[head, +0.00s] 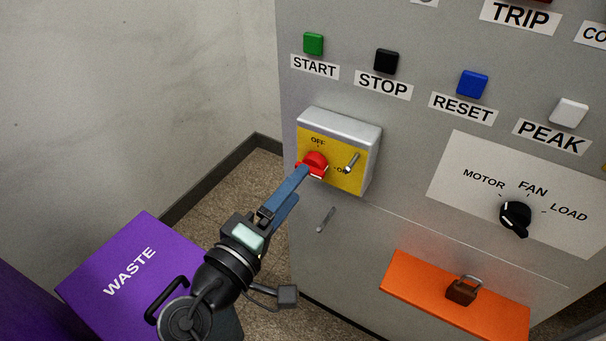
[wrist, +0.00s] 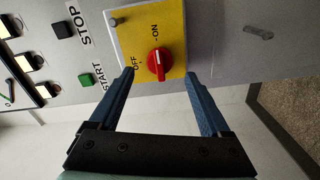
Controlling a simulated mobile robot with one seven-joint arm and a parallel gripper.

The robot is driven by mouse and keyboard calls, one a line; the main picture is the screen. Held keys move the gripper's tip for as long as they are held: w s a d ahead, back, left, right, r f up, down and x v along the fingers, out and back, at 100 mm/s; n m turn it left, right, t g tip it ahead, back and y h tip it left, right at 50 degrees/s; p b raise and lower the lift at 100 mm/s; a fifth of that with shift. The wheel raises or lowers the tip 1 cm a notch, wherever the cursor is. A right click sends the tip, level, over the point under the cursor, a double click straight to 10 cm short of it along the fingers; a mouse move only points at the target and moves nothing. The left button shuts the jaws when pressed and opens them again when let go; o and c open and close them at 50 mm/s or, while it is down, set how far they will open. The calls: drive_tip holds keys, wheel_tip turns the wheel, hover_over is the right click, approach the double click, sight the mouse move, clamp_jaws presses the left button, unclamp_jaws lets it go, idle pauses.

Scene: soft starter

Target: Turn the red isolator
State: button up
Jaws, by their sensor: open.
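The red isolator (head: 316,161) is a round knob on the yellow face (head: 345,181) of a grey box, with OFF above it and ON to its right. In the wrist view the red knob (wrist: 158,63) shows a pale stripe across its raised grip, running roughly toward and away from my gripper. My gripper (head: 300,184) reaches up to the knob from the lower left. In the wrist view my gripper (wrist: 160,76) is open, one blue finger on each side of the knob, with visible gaps. Contact at the fingertips cannot be told in the head view.
A metal pin (head: 352,162) juts from the yellow face beside the knob. A small handle (head: 326,219) is on the cabinet below. Buttons, a black selector (head: 515,217) and an orange padlocked panel (head: 420,287) surround it. A purple waste bin (head: 120,260) stands lower left.

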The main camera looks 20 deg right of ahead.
drive_tip(key=v, duration=0.8)
drive_tip(key=shift+s+a+p, duration=0.25)
drive_tip(key=shift+a+p, duration=0.05)
drive_tip(key=shift+p, duration=0.1)
